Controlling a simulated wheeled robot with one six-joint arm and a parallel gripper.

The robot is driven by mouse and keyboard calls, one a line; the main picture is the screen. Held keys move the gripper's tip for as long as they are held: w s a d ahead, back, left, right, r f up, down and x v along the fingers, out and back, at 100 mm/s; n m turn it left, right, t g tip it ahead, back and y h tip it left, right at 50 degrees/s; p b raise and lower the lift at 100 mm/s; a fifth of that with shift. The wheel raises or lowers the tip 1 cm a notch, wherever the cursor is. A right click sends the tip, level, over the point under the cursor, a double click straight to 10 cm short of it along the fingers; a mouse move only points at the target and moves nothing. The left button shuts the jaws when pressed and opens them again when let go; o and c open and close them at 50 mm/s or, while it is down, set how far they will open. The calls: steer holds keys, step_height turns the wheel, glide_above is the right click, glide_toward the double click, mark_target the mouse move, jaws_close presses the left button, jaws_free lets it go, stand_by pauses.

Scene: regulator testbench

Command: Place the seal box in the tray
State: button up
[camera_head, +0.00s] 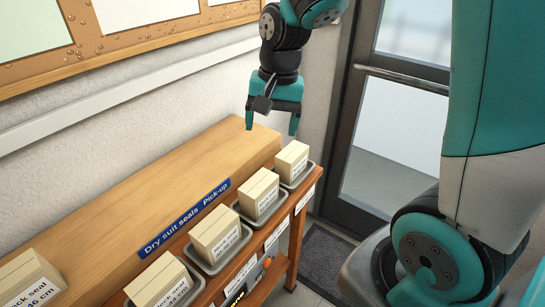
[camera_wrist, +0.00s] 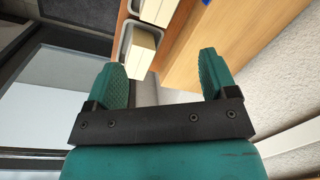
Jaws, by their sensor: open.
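Several pale cream seal boxes with printed labels stand in grey trays along a wooden shelf. In the head view the farthest seal box (camera_head: 291,161) sits in the end tray (camera_head: 311,171), and others (camera_head: 258,194) (camera_head: 215,234) (camera_head: 160,281) stand in a row nearer. Another box (camera_head: 28,279), labelled as a seal with "46 cm", stands on the upper ledge at left. My gripper (camera_head: 271,125) is open and empty, above and beyond the end box. In the wrist view a box (camera_wrist: 143,50) in its tray lies ahead of my open fingers (camera_wrist: 161,66).
A blue "Dry suit seals Pick-up" sign (camera_head: 185,219) is on the front of the wooden ledge (camera_head: 200,170). A cork board (camera_head: 130,35) hangs on the wall. A glazed door (camera_head: 385,130) and dark floor mat (camera_head: 325,262) are right of the shelf.

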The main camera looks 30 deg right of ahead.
steer(key=s+a+r+n+y, duration=0.1)
steer(key=s+a+r+n, duration=0.1)
steer(key=s+a+n, duration=0.4)
steer(key=s+a+r+n+y, duration=0.2)
steer(key=s+a+n, duration=0.5)
steer(key=s, duration=0.4)
steer(key=shift+s+r+n+g, duration=0.35)
steer(key=shift+r+n, duration=0.1)
steer(key=shift+n, duration=0.35)
